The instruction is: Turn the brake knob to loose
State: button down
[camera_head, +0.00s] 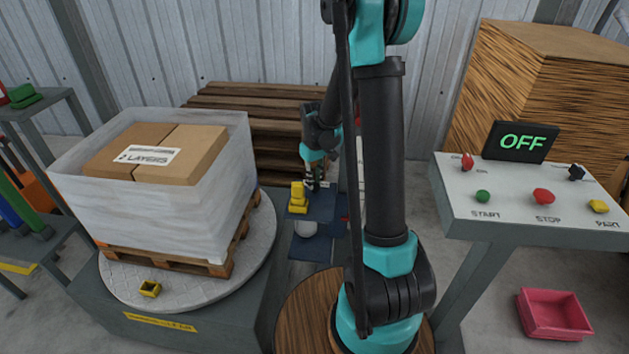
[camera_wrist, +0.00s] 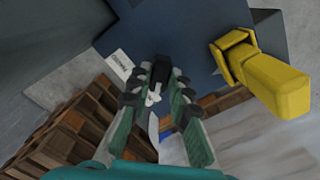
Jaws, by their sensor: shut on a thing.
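My gripper (camera_head: 314,178) points down at the dark blue-grey stand behind the turntable in the head view. In the wrist view its two green fingers (camera_wrist: 160,88) are closed around a small black knob (camera_wrist: 159,69), with a pale part showing just below it. I take this to be the brake knob; the fingers hide much of it. A small white label (camera_wrist: 120,65) is on the stand beside it, its text too small to read. In the head view the arm's end hides the knob.
A yellow part (camera_head: 298,198) stands close beside my gripper; it also shows in the wrist view (camera_wrist: 262,75). A wrapped pallet load (camera_head: 150,205) sits on a round turntable (camera_head: 178,292) at left. A control desk (camera_head: 500,196) with an OFF display (camera_head: 521,142) stands at right.

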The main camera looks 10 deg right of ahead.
aim_at(315, 182)
jog(key=shift+n, duration=0.3)
jog(key=c, duration=1.4)
grip_release()
notch_tip(315, 182, up, 12)
